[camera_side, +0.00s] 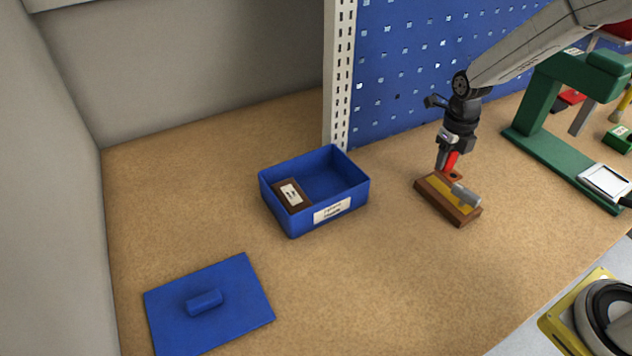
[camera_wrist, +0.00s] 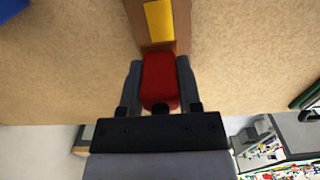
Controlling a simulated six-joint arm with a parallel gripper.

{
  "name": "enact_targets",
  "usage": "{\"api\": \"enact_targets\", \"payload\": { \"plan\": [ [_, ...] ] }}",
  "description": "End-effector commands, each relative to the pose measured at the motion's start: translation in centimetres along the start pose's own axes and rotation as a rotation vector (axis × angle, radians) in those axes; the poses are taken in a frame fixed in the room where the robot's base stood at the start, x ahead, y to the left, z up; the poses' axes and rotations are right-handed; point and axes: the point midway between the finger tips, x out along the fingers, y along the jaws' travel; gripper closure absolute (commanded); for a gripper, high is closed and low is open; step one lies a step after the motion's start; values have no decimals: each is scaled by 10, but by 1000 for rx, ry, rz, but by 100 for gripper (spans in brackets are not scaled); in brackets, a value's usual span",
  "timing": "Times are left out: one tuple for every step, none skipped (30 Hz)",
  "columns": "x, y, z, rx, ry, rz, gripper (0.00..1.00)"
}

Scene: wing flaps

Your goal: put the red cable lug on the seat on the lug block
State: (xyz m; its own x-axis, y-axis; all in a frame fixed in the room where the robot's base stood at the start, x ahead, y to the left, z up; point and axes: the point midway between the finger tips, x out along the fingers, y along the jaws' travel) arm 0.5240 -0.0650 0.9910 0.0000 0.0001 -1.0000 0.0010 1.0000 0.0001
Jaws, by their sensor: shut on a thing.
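The red cable lug (camera_side: 451,162) is held between the fingers of my gripper (camera_side: 446,163), low over the back left end of the lug block. In the wrist view the red lug (camera_wrist: 160,80) fills the space between the two fingers of my gripper (camera_wrist: 159,72). The lug block (camera_side: 436,204) is brown wood with a yellow plate on top and a grey cylinder near its front right end. It also shows in the wrist view (camera_wrist: 183,20), just beyond the lug. Whether the lug touches the block or its seat cannot be told.
A blue open bin (camera_side: 345,194) with a brown labelled piece (camera_side: 292,196) inside stands left of the block. A blue lid (camera_side: 241,293) lies at front left. A green stand (camera_side: 545,120) is at right. A blue pegboard (camera_side: 410,70) rises behind. The table between is clear.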

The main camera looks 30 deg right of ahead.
Motion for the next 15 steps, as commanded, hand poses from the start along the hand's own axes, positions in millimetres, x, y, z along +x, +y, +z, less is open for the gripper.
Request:
{"api": "enact_targets", "payload": {
  "plan": [
    [4, 0, 3, 0, 1, 0, 100],
    [6, 0, 5, 0, 0, 0, 100],
    [7, -1, 6, 0, -1, 0, 100],
    [8, -1, 8, 0, -1, 0, 100],
    [9, -1, 8, 0, -1, 0, 100],
    [10, -1, 9, 0, -1, 0, 100],
    [10, -1, 9, 0, -1, 0, 100],
    [10, -1, 9, 0, -1, 0, 100],
    [10, -1, 9, 0, -1, 0, 100],
    [10, -1, 9, 0, -1, 0, 100],
    [10, -1, 9, 0, -1, 0, 100],
    [11, -1, 10, 0, -1, 0, 100],
    [11, -1, 10, 0, -1, 0, 100],
    [12, -1, 10, 0, -1, 0, 100],
    [13, -1, 11, 0, -1, 0, 100]
  ]
}}
